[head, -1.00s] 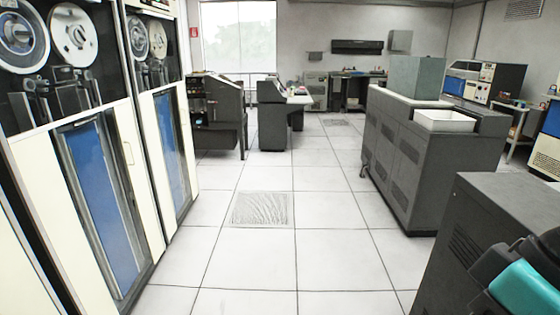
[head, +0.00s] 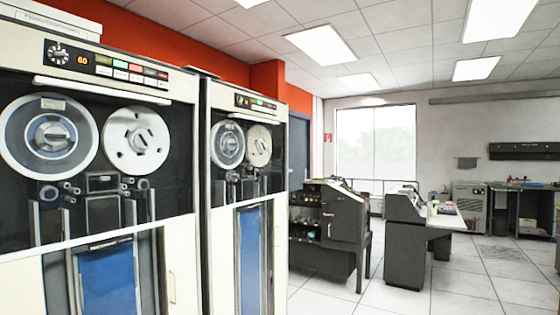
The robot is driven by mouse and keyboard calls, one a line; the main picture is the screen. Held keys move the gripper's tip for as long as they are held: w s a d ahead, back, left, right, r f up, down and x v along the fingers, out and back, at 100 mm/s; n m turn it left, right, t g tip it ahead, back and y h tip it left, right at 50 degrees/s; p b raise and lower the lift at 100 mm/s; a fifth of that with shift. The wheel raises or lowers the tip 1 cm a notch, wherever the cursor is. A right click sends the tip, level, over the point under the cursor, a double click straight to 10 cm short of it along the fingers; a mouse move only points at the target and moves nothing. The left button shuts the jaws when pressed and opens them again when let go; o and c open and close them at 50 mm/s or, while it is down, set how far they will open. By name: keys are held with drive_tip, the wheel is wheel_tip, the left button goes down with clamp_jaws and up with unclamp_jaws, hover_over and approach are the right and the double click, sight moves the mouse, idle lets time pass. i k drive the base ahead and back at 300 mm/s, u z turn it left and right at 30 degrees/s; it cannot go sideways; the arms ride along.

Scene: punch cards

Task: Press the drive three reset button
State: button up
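Two tall tape drives stand on the left in the head view. The nearer drive (head: 183,195) has two reels and a panel (head: 118,66) along its top with a round dial, a small orange readout and rows of small coloured buttons. The farther drive (head: 283,180) has its own top panel (head: 256,104) with a dial and coloured buttons. The button labels are too small to read, so I cannot tell which drive is drive three or which button is reset. My gripper is not in view.
A dark machine (head: 329,228) stands beyond the drives, with a grey desk console (head: 408,245) to its right. A grey cabinet (head: 470,207) stands by the back wall. White tiled floor (head: 465,285) is clear at the lower right.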

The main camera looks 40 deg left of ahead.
sight(164, 85)
drive_tip(key=i, duration=3.9)
drive_tip(key=u, duration=3.75)
